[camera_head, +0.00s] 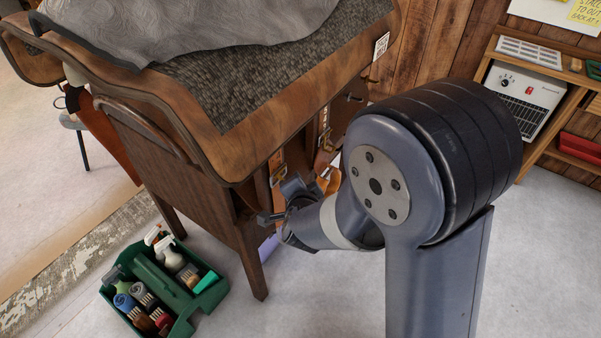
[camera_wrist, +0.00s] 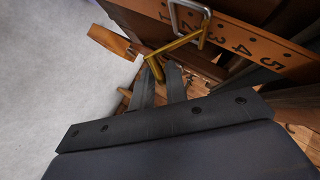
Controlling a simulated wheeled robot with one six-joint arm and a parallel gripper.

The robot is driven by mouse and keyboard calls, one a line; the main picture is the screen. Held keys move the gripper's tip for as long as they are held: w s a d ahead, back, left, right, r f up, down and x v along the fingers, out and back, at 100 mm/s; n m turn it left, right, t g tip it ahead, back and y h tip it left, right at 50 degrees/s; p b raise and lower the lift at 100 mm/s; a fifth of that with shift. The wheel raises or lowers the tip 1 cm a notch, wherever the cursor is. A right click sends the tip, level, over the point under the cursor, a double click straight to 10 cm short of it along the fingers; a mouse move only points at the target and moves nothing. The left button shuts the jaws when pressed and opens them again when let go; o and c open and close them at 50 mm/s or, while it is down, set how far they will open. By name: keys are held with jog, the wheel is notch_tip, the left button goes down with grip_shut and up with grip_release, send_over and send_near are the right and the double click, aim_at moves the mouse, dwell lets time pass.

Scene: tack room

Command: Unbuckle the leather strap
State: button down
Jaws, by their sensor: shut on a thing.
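The leather strap (camera_wrist: 235,35) is brown, with punched holes and dark numbers, and crosses the top of the wrist view. A silver metal loop (camera_wrist: 188,14) sits on it near number 2. A bent brass-coloured buckle piece (camera_wrist: 182,43) stands out from the strap below the loop. My gripper (camera_wrist: 161,68) has its two fingertips close together at the lower end of the brass piece, shut on it. A curved brown leather end (camera_wrist: 108,40) sticks out to the left. In the head view my gripper (camera_head: 275,212) is beside the wooden stand, with the strap's buckle area mostly hidden.
The wooden stand (camera_head: 165,140) carries a dark pad (camera_head: 245,85) and grey cover (camera_head: 180,25). A green tote (camera_head: 205,300) with brushes and bottles is on the floor at lower left. A heater (camera_head: 525,92) stands on a shelf at right. Pale floor is free at lower right.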

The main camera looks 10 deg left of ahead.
jog(key=shift+w+a+r+n+g+h+p, duration=0.1)
jog(key=shift+r+n+g+h+p, duration=0.45)
jog(key=shift+p, duration=1.65)
jog(key=shift+a+r+n+t+h+p, duration=0.2)
jog(key=shift+r+p, duration=0.75)
jog(key=shift+p, duration=1.25)
jog(key=shift+d+r+g+h+p, duration=0.1)
jog(key=shift+g+h+p, duration=0.15)
jog(key=shift+p, duration=0.8)
jog(key=p, duration=0.2)
jog(key=shift+n+h+p, duration=0.25)
jog(key=shift+h+p, duration=0.05)
jog(key=c, duration=1.6)
grip_release()
jog(key=shift+f, duration=0.2)
jog(key=shift+g, duration=0.3)
jog(key=p+v, duration=0.1)
jog(key=v, duration=0.9)
jog(key=shift+s+r, duration=0.15)
jog(key=shift+s, duration=0.2)
